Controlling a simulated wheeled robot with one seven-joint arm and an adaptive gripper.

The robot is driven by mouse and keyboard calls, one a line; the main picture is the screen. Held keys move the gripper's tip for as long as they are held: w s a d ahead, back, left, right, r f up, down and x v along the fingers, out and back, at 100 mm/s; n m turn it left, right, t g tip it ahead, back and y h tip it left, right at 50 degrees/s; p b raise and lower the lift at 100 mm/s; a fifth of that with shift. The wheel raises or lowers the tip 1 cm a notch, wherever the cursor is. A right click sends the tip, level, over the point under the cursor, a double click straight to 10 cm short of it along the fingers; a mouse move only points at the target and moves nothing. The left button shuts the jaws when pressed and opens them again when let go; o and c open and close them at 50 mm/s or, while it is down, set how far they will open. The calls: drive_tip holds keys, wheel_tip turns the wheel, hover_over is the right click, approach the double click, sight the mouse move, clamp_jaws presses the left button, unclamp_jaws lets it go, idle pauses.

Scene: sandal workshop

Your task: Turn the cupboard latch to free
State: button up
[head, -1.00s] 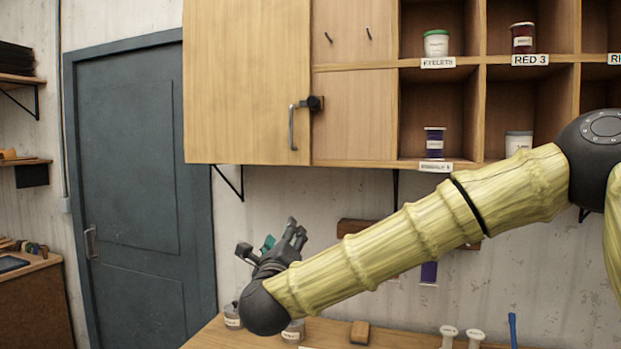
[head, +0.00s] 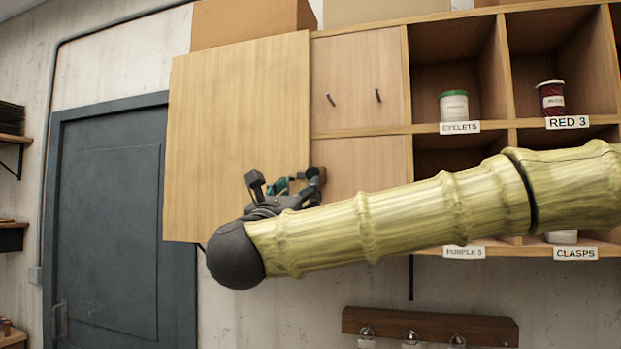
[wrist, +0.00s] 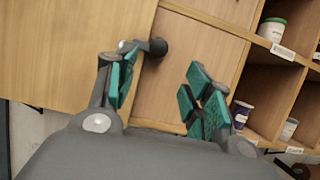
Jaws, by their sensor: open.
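The cupboard door (head: 235,120) is a pale wooden panel in the head view; it also shows at the left of the wrist view (wrist: 60,50). The latch has a dark round knob (wrist: 157,47) at the door's right edge. A short grey piece of its handle shows left of the knob; the rest is hidden behind my left finger, so its angle is unclear. My gripper (head: 287,187) is in front of the latch area in the head view and largely covers it. In the wrist view my gripper (wrist: 162,85) is open, its green-padded fingers apart with nothing visible between them.
Open shelf compartments with a green-lidded jar (head: 454,106) and a red pot (head: 551,98) are at the right. Two small pegs (head: 378,96) stick out above the latch area. A wooden rail (head: 430,327) hangs below, and a grey door (head: 105,220) is at left.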

sight(312, 175)
drive_tip(key=p+x, duration=0.1)
drive_tip(key=x, duration=0.2)
drive_tip(key=p+x, duration=0.2)
drive_tip(key=x, duration=0.1)
drive_tip(key=p+x, duration=0.2)
drive_tip(key=shift+w+r, duration=0.3)
drive_tip(key=shift+r, duration=0.1)
drive_tip(key=shift+w+d+r+p, duration=0.1)
drive_tip(key=shift+w+d+p, duration=0.1)
drive_tip(key=shift+w+p, duration=0.4)
drive_tip(key=shift+w, duration=0.15)
drive_tip(key=shift+b, duration=0.3)
drive_tip(key=c, duration=1)
